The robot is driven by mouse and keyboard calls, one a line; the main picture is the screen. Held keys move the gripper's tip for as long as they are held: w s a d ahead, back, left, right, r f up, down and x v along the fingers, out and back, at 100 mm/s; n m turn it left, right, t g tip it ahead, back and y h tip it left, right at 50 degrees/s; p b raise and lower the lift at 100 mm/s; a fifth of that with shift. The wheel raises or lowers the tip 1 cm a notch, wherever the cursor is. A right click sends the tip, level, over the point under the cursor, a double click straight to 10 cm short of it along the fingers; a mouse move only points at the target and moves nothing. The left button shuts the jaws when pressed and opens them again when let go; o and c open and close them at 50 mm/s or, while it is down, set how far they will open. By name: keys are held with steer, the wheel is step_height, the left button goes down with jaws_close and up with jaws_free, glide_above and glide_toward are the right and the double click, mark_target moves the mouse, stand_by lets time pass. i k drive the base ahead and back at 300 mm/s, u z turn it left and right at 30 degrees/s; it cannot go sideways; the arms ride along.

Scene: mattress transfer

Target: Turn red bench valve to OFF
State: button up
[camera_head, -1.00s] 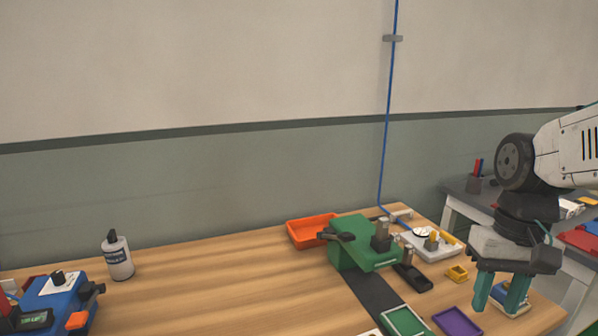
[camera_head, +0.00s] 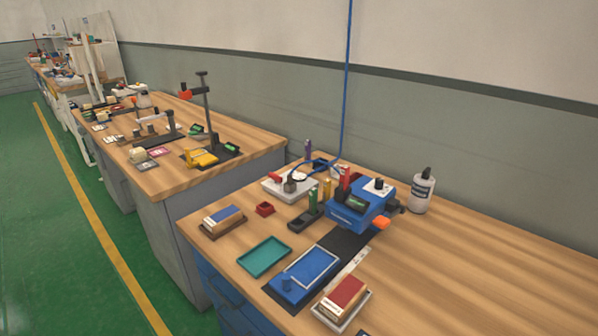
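A small white plate (camera_head: 284,187) lies at the back left of the near wooden bench. A grey fitting (camera_head: 290,185) stands on it, and a red handle-like part (camera_head: 274,176) shows at its left; this looks like the red bench valve. A blue hose (camera_head: 318,163) bends down to it from the wall pipe. The handle is too small to read its setting. My gripper is not in view.
A blue machine (camera_head: 360,205) with red and orange parts stands right of the plate. A white bottle (camera_head: 421,190) stands behind. The bench's right side is clear.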

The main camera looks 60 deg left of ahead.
mark_target(278, 178)
steer(key=u, duration=2.15)
steer(key=k, duration=1.25)
steer(key=u, duration=0.8)
steer(key=i, duration=1.4)
steer(key=z, duration=0.5)
steer(key=i, duration=0.65)
steer(key=z, duration=0.6)
